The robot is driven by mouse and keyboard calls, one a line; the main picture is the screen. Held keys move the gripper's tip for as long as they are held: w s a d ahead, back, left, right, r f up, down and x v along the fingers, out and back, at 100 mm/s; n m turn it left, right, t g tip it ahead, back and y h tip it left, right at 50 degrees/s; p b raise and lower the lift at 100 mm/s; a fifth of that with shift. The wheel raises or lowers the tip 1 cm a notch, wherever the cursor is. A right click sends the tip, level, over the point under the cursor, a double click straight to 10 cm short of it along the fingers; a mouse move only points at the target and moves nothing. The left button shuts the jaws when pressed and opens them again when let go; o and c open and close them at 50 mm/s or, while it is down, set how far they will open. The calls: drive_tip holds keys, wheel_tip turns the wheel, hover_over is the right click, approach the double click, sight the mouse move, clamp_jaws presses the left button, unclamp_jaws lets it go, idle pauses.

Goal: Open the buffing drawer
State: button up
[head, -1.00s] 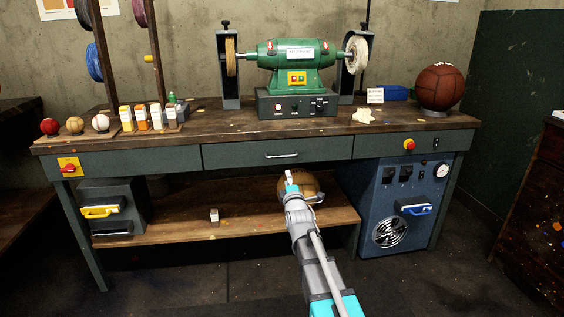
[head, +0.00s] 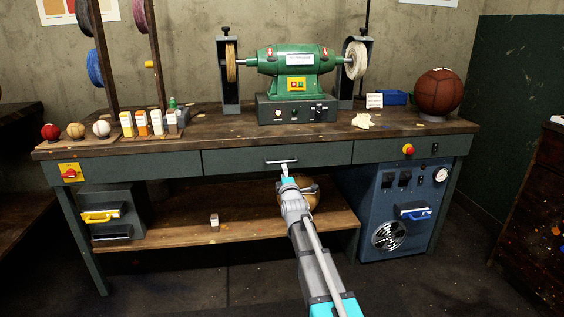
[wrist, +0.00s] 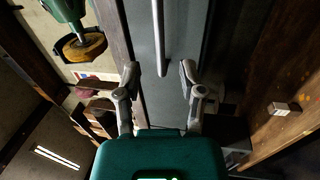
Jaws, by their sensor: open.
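The buffing drawer (head: 240,157) is the wide grey-green middle front under the bench top, flush with the fronts beside it. Its silver bar handle (head: 281,161) runs level across it in the head view. My gripper (head: 286,172) is just below and in front of the handle there.
A green buffing machine (head: 296,62) stands on the bench top above the drawer. A brown ball (head: 312,190) sits on the lower shelf (head: 180,230), partly behind my arm. A blue cabinet (head: 372,225) stands at the right and a grey box (head: 112,207) at the left.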

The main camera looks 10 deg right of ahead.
sight(281, 162)
drive_tip(key=w, duration=0.3)
drive_tip(key=w+r+p, duration=0.1)
drive_tip(key=w, duration=0.2)
drive_tip(key=shift+w+r, duration=0.15)
drive_tip(key=shift+w, duration=0.2)
clamp_jaws()
